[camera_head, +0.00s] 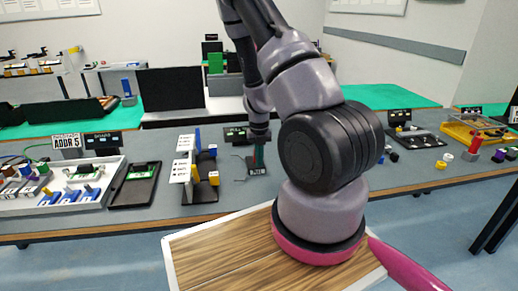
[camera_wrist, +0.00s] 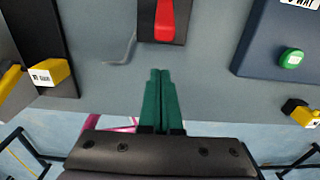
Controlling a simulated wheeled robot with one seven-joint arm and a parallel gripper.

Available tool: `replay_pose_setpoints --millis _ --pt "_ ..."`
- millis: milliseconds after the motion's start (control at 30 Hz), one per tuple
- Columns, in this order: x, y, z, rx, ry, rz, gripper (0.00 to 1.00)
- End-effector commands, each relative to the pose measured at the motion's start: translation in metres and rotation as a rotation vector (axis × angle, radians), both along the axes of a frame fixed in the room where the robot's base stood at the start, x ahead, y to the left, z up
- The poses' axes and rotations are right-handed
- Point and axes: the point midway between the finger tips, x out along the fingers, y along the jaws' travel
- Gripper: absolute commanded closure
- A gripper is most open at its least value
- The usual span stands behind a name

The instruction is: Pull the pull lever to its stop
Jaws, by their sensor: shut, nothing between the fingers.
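A red lever (camera_wrist: 165,18) on a black base plate (camera_wrist: 146,33) shows at the top middle of the wrist view, cut off by the frame's edge. I cannot tell how far along its travel it stands. My gripper (camera_wrist: 160,72) has its two green fingers together, with nothing between them. The fingertips lie a little below the plate in the wrist picture, apart from the red lever. In the head view my gripper (camera_head: 259,156) points down over the bench near a small dark labelled plate (camera_head: 257,170); the red lever cannot be made out there.
In the wrist view, yellow parts (camera_wrist: 50,73) stand at the left. A dark blue panel with a green button (camera_wrist: 291,60) is at the right, and a yellow block (camera_wrist: 301,112) lower right. A grey cord lies left of the lever. Bare bench (camera_wrist: 210,85) surrounds the fingertips.

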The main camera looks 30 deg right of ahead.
Motion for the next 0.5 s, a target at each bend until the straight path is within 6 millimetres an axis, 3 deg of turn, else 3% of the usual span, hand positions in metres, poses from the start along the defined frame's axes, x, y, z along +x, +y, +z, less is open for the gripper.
replay_pose_setpoints --millis 200,500 --pt "0.028 -0.007 0.012 -0.002 -0.005 0.003 1.00" --pt "0.037 -0.011 0.016 -0.002 -0.002 0.001 1.00"
